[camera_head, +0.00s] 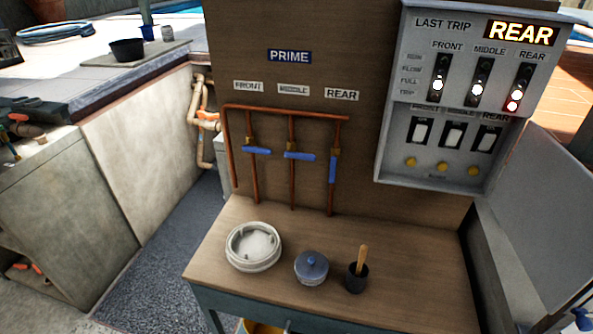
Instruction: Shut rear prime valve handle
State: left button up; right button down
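Three copper pipes with blue valve handles run down a brown board below the blue PRIME sign (290,57). The rear prime valve handle (333,170) is at the right, below the REAR label (342,94). It points up and down, in line with its pipe. The front handle (257,150) and the middle handle (300,156) lie about level, across their pipes. Neither of my grippers shows in the head view.
A wooden table (420,265) stands below the valves, holding a white round lid (253,247), a blue-lidded jar (311,267) and a dark cup (356,277). A grey control panel (390,130) with a lit REAR sign (520,32) is at right.

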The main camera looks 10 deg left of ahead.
aim_at(334, 159)
jog(key=j+u, duration=0.1)
jog(key=j, duration=0.45)
jog(key=i+j+u, duration=0.1)
jog(key=j, duration=0.45)
jog(key=i+j+u, duration=0.1)
jog(key=j, duration=0.45)
jog(key=i+l, duration=0.15)
jog(key=l, duration=0.15)
jog(key=i+l, duration=0.15)
jog(key=l, duration=0.2)
